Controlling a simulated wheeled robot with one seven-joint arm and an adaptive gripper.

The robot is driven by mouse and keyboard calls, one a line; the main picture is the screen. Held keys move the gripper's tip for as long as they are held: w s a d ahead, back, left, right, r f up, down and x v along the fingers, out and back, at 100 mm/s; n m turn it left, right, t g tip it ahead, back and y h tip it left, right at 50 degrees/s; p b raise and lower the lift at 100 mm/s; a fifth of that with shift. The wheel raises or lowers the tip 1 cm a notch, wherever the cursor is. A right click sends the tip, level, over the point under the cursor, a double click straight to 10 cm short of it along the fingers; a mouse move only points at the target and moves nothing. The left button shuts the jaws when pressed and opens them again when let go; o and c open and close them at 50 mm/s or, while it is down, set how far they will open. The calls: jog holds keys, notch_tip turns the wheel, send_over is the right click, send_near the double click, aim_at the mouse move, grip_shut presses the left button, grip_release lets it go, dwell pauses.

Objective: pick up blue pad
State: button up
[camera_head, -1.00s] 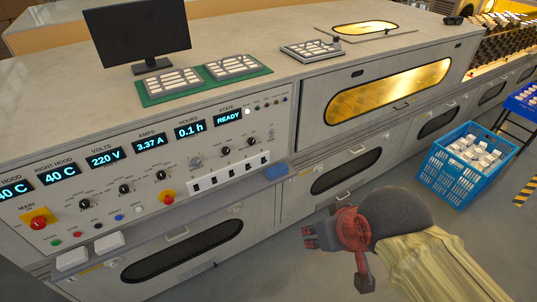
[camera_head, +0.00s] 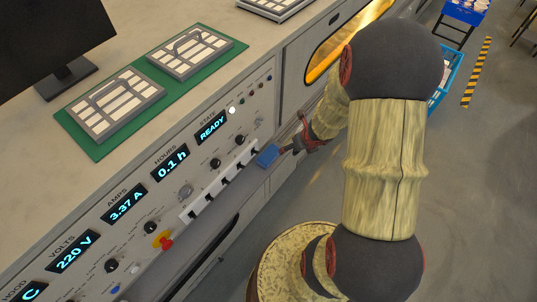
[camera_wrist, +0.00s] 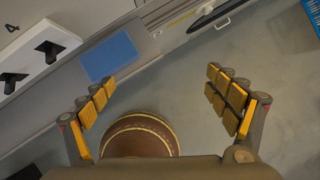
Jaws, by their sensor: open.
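The blue pad (camera_head: 268,156) lies on the narrow ledge along the front of the control panel, just right of the row of switches. In the wrist view the pad (camera_wrist: 110,56) is a flat blue rectangle beyond the left finger. My gripper (camera_wrist: 166,98) is open, with nothing between its fingers. In the head view my gripper (camera_head: 294,147) is close to the right side of the pad; its fingers are small there and partly hidden by my arm.
The control panel with switches (camera_head: 222,178) rises behind the ledge (camera_head: 235,192). A green mat (camera_head: 92,143) with trays lies on the counter. A blue crate (camera_head: 444,80) stands on the floor, partly behind my arm. Open floor (camera_head: 480,190) lies to the right.

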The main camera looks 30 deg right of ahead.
aim_at(269, 154)
jog(key=shift+o, duration=1.1)
jog(key=s+a+f+n+y, duration=0.2)
jog(key=s+a+f+n, duration=0.1)
jog(key=s+f+n, duration=0.1)
notch_tip(269, 154, down, 3)
jog(key=shift+a+r+n+g, duration=0.25)
jog(key=shift+n+g, duration=0.15)
jog(key=shift+n, duration=0.2)
jog(key=shift+n+y, duration=0.3)
jog(key=w+a, duration=0.1)
jog(key=w, duration=0.1)
jog(key=w+a, duration=0.1)
jog(key=w, duration=0.1)
jog(key=w+a, duration=0.1)
jog(key=w, duration=0.1)
jog(key=shift+w+f, duration=0.1)
jog(key=shift+f, duration=0.15)
jog(key=w, duration=0.1)
jog(key=w+a, duration=0.1)
jog(key=w, duration=0.1)
jog(key=w+f, duration=0.1)
jog(key=shift+w+a, duration=0.35)
jog(key=shift+f, duration=0.1)
jog(key=c, duration=1.2)
jog(key=shift+o, duration=0.2)
